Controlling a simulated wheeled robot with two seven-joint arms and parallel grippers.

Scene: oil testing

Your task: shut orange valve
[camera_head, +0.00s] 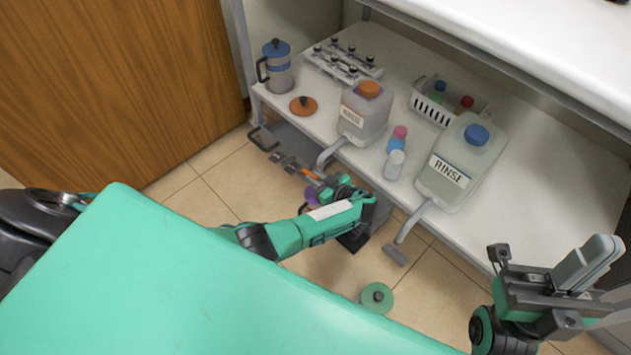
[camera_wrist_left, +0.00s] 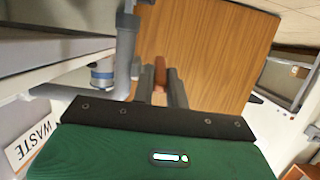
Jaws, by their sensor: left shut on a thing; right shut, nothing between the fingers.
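The orange valve (camera_head: 309,174) shows as a small orange handle beside the pipe of the orange-capped waste container (camera_head: 364,113), at the shelf's front edge. My left gripper (camera_head: 317,180) is at the valve, shut on it. In the left wrist view the orange-brown valve handle (camera_wrist_left: 159,73) shows between the two grey fingers of my left gripper (camera_wrist_left: 160,90). The gripper body hides part of the valve and pipe. My right gripper (camera_head: 588,264) is shut and empty at the lower right, away from the valve.
The shelf (camera_head: 300,120) also holds a blue-lidded jug (camera_head: 277,68), an orange-brown lid (camera_head: 303,105), a vial rack (camera_head: 343,62), small bottles (camera_head: 394,164), a white basket (camera_head: 431,108) and the rinse container (camera_head: 462,160). A green disc-like object (camera_head: 377,297) is below, over the tiled floor.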

